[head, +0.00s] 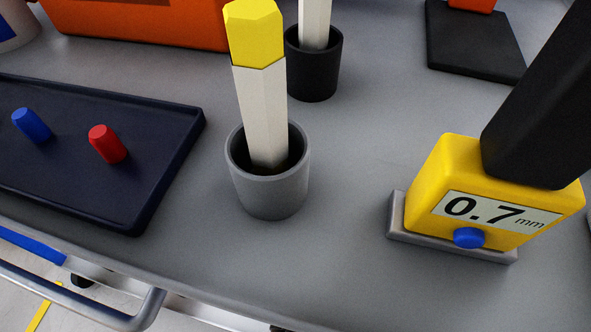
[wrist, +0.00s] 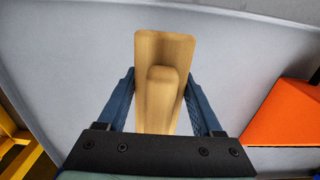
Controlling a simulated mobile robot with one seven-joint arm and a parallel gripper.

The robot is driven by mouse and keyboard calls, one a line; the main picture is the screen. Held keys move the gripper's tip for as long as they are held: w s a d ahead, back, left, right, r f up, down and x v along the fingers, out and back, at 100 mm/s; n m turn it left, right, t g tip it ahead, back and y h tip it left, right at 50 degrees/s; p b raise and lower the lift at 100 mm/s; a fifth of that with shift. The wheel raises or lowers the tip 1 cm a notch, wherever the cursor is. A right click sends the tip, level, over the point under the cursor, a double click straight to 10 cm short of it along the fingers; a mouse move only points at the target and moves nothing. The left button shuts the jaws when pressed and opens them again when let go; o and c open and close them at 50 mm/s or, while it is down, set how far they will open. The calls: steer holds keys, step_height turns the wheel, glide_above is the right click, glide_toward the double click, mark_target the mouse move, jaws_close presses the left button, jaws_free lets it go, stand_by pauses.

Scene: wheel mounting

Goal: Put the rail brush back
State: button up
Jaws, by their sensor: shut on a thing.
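A pale wooden piece, which looks like the rail brush (wrist: 181,49), is between the two blue fingers of my gripper (wrist: 163,105) in the wrist view. It has a wide block with a raised rounded grip in the middle. The fingers are shut on it from the left and right. No bristles show from this angle. Neither the brush nor my gripper shows in the head view. No place clearly marked for the brush can be made out.
In the head view, a grey cup (head: 268,192) holds a white stick with a yellow top (head: 255,35). A black cup (head: 314,75) stands behind it. A dark tray (head: 70,165) is left; a yellow 0.7 mm block (head: 440,170) is right. Grey tabletop is free at front centre.

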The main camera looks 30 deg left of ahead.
steer(key=shift+w+f+b, duration=0.1)
steer(key=shift+f+b, duration=1.15)
steer(key=shift+f, duration=0.85)
steer(key=shift+f, duration=0.15)
steer(key=o, duration=1.3)
step_height(320, 180, up, 12)
steer(key=p, duration=0.7)
steer(key=shift+r+p, duration=0.2)
steer(key=shift+p, duration=0.15)
steer(key=shift+f, duration=0.1)
